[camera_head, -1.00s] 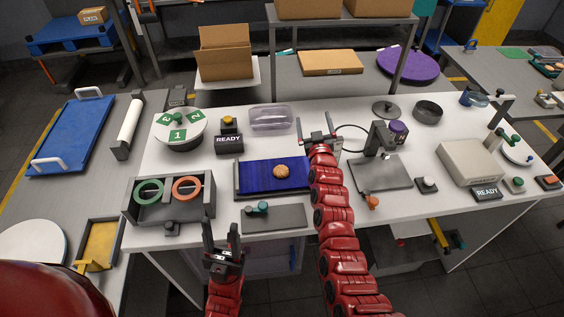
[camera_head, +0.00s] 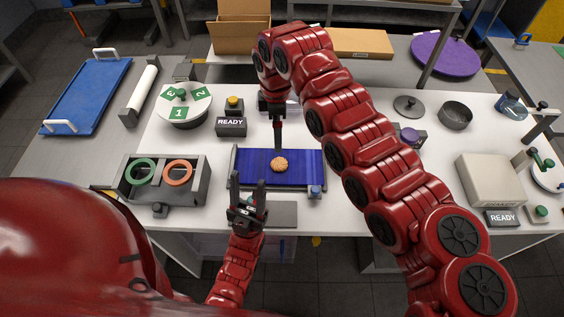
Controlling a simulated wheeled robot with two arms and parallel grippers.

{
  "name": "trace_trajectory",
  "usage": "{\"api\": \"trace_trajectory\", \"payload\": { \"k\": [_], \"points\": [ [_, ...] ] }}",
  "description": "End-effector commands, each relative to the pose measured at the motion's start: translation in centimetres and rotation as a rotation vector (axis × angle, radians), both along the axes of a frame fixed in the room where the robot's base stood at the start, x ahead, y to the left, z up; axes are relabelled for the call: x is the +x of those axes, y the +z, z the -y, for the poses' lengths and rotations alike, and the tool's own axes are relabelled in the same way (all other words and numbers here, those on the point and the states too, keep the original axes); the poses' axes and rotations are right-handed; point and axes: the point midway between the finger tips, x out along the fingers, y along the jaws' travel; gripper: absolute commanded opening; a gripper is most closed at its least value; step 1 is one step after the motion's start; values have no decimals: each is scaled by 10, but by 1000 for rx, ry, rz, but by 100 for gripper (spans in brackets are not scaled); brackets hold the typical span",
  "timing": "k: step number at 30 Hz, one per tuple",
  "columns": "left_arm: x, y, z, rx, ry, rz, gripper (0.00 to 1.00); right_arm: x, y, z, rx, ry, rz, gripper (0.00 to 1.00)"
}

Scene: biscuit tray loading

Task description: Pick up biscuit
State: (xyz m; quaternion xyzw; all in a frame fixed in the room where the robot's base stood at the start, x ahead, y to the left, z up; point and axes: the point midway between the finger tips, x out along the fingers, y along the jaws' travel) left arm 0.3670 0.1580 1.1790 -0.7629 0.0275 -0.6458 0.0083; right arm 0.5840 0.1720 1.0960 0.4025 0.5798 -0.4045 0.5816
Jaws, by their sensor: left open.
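A round golden-brown biscuit (camera_head: 278,164) lies on a blue ribbed mat (camera_head: 250,166) in a dark frame, in the middle of the white table. My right gripper (camera_head: 278,148) points down just behind or above the biscuit. I see its fingers edge-on as one dark bar, so their opening is hidden, and I cannot tell whether they touch the biscuit. My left gripper (camera_head: 248,184) is open and empty, in front of the mat's near left edge, its two fingers pointing away from me.
A grey box with a green ring (camera_head: 139,171) and an orange ring (camera_head: 178,173) stands left of the mat. A READY sign (camera_head: 231,127) and a white turntable with green number labels (camera_head: 183,117) stand behind it. My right arm covers much of the table's right side.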

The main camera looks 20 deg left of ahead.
Motion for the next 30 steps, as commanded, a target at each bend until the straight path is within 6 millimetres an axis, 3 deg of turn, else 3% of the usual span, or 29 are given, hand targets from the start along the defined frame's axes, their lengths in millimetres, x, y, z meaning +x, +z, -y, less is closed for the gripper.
{"api": "trace_trajectory", "payload": {
  "k": [3, 9, 19, 27, 30],
  "points": [
    [0, -5, 0, 0, 0, 0, 50, -2, -33, 1, -2, -1, -8, 100],
    [0, -7, 0, 0, 0, 0, 50, -1, -73, 1, -2, -2, -5, 100],
    [0, -7, 0, 0, 0, 0, 50, 0, -97, 0, 2, -2, -3, 100],
    [0, -16, 0, 0, 0, 0, 50, 3, -138, 2, 2, -2, 0, 100],
    [0, -16, 0, 0, 0, 0, 50, 3, -139, 2, 3, -2, 1, 100]
  ]
}}
